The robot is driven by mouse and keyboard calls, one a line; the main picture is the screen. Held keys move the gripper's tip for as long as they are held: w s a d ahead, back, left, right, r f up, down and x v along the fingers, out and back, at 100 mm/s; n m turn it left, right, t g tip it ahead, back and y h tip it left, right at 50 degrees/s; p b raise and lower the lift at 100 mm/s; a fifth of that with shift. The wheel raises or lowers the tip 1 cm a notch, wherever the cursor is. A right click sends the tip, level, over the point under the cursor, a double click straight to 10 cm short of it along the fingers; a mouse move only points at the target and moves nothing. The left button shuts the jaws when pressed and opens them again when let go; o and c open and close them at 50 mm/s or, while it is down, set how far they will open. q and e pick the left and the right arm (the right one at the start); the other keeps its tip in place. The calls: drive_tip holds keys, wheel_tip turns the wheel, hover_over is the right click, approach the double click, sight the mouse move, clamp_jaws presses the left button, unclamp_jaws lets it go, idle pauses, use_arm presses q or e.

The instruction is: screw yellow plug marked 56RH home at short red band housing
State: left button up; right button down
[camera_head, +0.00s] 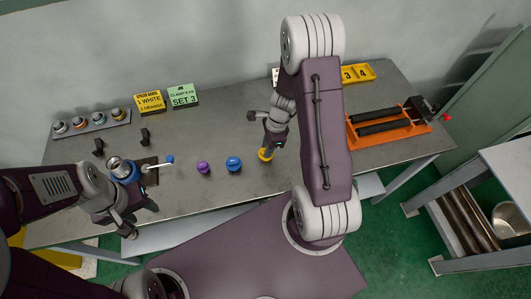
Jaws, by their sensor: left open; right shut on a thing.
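My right gripper (268,141) is shut on a yellow plug (265,155) in the middle of the table. The plug's marking is too small to read, and I cannot tell whether it touches the table. My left gripper (132,218) is open near the table's front left edge, in front of a blue vise (128,177). The vise has a white handle with a blue knob and holds a metal housing (114,163) with an open top. I cannot make out a red band on this housing.
A purple plug (203,167) and a blue plug (234,163) stand left of the yellow one. A grey tray (90,127) with several banded pieces lies at the back left. An orange roller frame (387,127) is at right.

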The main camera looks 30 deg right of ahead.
drive_tip(key=shift+r+p, duration=2.55)
